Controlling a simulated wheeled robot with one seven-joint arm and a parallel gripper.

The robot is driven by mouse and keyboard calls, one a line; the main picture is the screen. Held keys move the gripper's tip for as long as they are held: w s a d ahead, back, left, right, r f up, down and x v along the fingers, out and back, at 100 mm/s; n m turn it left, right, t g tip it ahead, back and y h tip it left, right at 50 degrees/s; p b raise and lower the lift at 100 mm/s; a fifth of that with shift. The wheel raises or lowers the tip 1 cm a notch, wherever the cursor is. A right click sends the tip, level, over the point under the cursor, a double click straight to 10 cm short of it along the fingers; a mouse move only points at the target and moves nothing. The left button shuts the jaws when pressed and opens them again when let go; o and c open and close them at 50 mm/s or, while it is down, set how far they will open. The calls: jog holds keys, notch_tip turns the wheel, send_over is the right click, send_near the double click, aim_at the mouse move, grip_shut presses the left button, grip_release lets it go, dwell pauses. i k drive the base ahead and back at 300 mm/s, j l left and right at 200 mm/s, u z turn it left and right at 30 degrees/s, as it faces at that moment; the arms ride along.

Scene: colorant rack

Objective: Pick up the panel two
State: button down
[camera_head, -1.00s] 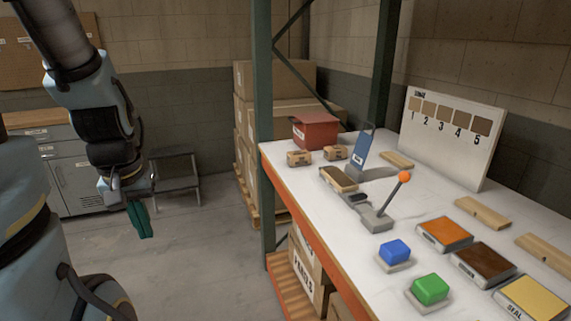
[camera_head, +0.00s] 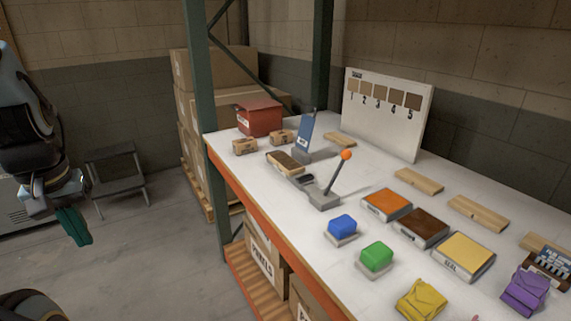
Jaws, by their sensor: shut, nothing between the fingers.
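My gripper (camera_head: 73,226), with teal fingers, is shut and empty at the left. It hangs over the floor, well away from the shelf table.
The sample board (camera_head: 417,122), numbered 1 to 5, stands at the back. Orange (camera_head: 386,203), brown (camera_head: 423,226) and yellow (camera_head: 466,256) pads lie before the panels. An orange-knobbed lever (camera_head: 333,177), blue and green buttons, and yellow and purple objects stand nearby. A green post (camera_head: 203,120) rises at the left corner.

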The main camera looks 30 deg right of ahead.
aim_at(289, 165)
jog(key=i+j+z, duration=0.1)
jog(key=i+z, duration=0.25)
jog(key=i, duration=0.15)
jog(key=i+j+z, duration=0.35)
jog(key=i, duration=0.15)
jog(key=i+j+z, duration=0.4)
jog(key=i+l, duration=0.05)
jog(key=l, duration=0.05)
